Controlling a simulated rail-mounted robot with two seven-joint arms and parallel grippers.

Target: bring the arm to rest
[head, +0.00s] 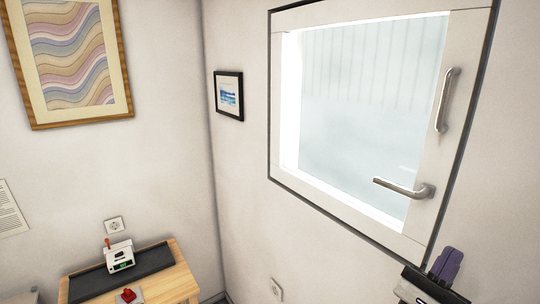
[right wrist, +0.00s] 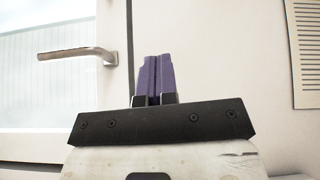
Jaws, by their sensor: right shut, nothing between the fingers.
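My right gripper (head: 447,263) shows at the lower right of the head view, with purple fingers pointing up. In the right wrist view its two purple fingers (right wrist: 153,78) are together, shut with nothing between them. It is in front of the wall, below and to the right of the window's lever handle (head: 404,188). In the right wrist view the lever handle (right wrist: 78,54) is to the left of the fingers, apart from them. My left gripper is in neither view.
A white-framed window (head: 375,100) with a vertical pull handle (head: 446,100) is on the right wall. A small wooden table (head: 170,285) with a dark mat, a white device (head: 119,256) and a red item (head: 128,296) stands lower left. Framed prints (head: 70,55) (head: 229,95) hang on the walls.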

